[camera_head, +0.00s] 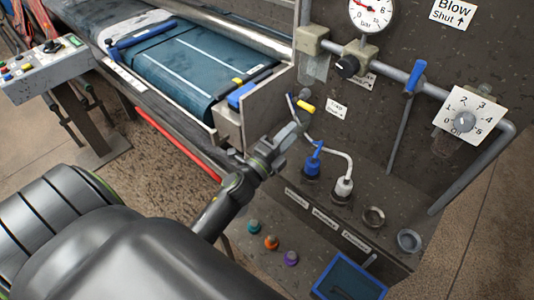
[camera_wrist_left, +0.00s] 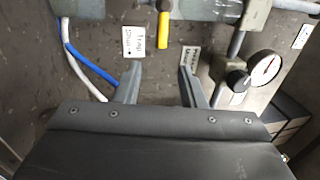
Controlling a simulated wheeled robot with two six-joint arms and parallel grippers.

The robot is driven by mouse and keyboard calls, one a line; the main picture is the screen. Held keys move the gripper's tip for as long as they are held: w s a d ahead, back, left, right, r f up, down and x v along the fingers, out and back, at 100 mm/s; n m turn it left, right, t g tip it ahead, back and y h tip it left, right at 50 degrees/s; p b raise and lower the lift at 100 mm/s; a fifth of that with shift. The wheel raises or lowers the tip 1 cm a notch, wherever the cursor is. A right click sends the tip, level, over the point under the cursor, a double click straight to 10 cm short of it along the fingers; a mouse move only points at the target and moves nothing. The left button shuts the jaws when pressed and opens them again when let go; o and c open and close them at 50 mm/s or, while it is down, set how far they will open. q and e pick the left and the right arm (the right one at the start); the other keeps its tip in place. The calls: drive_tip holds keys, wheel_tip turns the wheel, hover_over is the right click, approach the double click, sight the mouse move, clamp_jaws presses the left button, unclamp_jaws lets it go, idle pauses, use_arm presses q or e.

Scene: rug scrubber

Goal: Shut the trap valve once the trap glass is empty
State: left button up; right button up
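The trap valve shows as a yellow-tipped lever (camera_head: 306,106) by the small trap label (camera_head: 336,109). In the left wrist view the yellow handle (camera_wrist_left: 163,30) points down the picture, beside the label (camera_wrist_left: 134,42). A greyish, see-through piece under the pipe block, likely the trap glass (camera_head: 314,67), shows in the head view; whether it holds liquid I cannot tell. My left gripper (camera_head: 297,116) is close to the yellow handle. In the left wrist view its fingers (camera_wrist_left: 158,82) are apart and empty, with the handle beyond the gap. My right gripper is not in view.
A pressure gauge (camera_head: 371,12), black knob (camera_head: 347,66), blue lever (camera_head: 416,75) and numbered dial (camera_head: 465,121) are on the panel. Blue (camera_head: 313,163) and white (camera_head: 344,187) hose plugs stand below. A blue rug (camera_head: 190,62) lies on the machine at left.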

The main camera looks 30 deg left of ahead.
use_arm(q)
drive_tip(key=b+v, duration=0.2)
drive_tip(key=v, duration=0.7)
drive_tip(key=shift+b, duration=0.4)
